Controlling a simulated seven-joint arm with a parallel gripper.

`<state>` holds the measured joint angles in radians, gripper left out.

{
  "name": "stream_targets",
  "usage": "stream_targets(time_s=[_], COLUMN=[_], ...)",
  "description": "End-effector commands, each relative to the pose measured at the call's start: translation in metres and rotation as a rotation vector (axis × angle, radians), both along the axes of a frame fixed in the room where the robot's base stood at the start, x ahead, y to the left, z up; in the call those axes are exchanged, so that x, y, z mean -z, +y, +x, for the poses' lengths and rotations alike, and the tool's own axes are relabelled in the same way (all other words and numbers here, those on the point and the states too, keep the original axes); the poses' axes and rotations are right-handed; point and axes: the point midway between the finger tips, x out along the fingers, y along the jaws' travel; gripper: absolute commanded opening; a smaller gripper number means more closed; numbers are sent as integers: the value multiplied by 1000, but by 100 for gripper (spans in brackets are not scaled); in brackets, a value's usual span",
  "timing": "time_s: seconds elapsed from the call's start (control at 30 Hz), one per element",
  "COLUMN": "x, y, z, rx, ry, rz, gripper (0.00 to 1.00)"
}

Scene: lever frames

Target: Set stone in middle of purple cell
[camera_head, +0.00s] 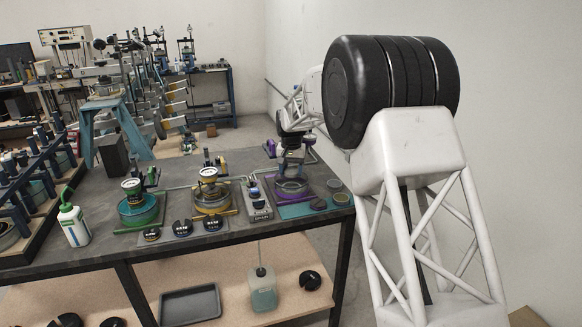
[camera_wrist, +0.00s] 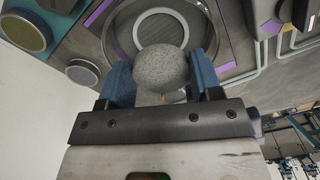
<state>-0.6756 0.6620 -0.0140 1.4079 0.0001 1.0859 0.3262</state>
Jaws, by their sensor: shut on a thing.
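A grey speckled oval stone (camera_wrist: 162,68) is held between the two blue fingers of my gripper (camera_wrist: 163,76), seen in the wrist view. The purple cell (camera_wrist: 228,63) is a round dish with purple trim and a pale ring on its floor. The stone covers part of the dish and of that ring in this view. In the head view, my gripper (camera_head: 292,165) is over the purple cell (camera_head: 292,189) at the right part of the bench; the stone is not clear there. I cannot tell whether the stone touches the cell floor.
A yellow cell (camera_head: 211,200) and a green cell (camera_head: 138,212) stand to the left. A small grey device (camera_head: 257,202) is close beside the purple cell. Round discs (camera_head: 317,204) lie at its right front. Several black slotted weights (camera_head: 183,228) line the bench front.

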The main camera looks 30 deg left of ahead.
Motion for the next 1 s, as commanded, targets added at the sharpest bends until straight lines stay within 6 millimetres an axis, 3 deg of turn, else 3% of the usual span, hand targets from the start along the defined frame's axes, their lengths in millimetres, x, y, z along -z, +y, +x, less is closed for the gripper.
stream_targets(time_s=[1.0], x=[52], y=[0], z=[0], rx=[0], ry=[0], rz=[0], gripper=[34])
